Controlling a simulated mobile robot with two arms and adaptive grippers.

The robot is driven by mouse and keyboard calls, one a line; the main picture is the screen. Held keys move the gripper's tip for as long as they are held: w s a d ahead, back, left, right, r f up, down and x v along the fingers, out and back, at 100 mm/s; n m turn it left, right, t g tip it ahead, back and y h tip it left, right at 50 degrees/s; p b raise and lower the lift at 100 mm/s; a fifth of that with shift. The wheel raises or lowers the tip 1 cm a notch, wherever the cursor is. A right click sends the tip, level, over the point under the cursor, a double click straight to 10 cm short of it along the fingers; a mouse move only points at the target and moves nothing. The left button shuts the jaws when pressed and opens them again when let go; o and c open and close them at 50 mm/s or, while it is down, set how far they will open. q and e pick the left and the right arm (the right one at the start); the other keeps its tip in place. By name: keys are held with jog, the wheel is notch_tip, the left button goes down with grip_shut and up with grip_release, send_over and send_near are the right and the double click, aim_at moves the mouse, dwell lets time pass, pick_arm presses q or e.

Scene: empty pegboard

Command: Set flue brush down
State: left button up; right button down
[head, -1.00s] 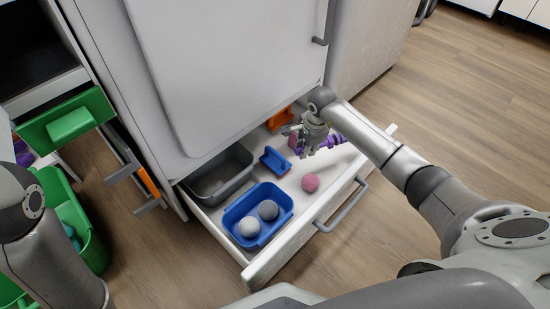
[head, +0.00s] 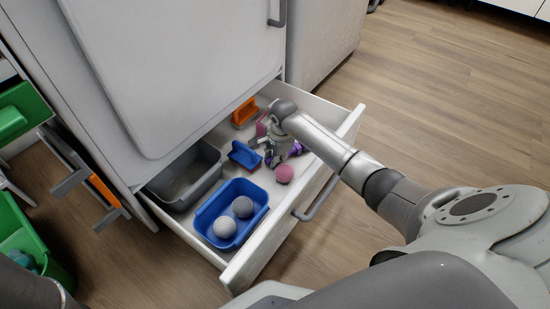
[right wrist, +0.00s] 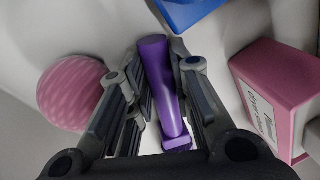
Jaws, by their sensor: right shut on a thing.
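The flue brush is the purple item; its smooth purple shaft (right wrist: 162,85) runs between the fingers in the right wrist view. In the head view a bit of purple (head: 297,150) shows beside my right gripper (head: 272,157). My right gripper is shut on the brush, low inside the open white drawer (head: 262,250). I cannot tell whether the brush touches the drawer floor. Most of it is hidden by the gripper in the head view. My left gripper is out of view.
A pink ball (head: 284,173) and a pink box (right wrist: 280,95) flank the gripper. The drawer also holds a blue item (head: 244,157), an orange item (head: 245,113), a grey bin (head: 212,157) and a blue tray (head: 262,194) with two pale balls. Bare floor shows between them.

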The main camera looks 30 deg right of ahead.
jog(key=shift+f, duration=0.2)
jog(key=c, duration=1.6)
grip_release()
jog(key=shift+r, duration=0.1)
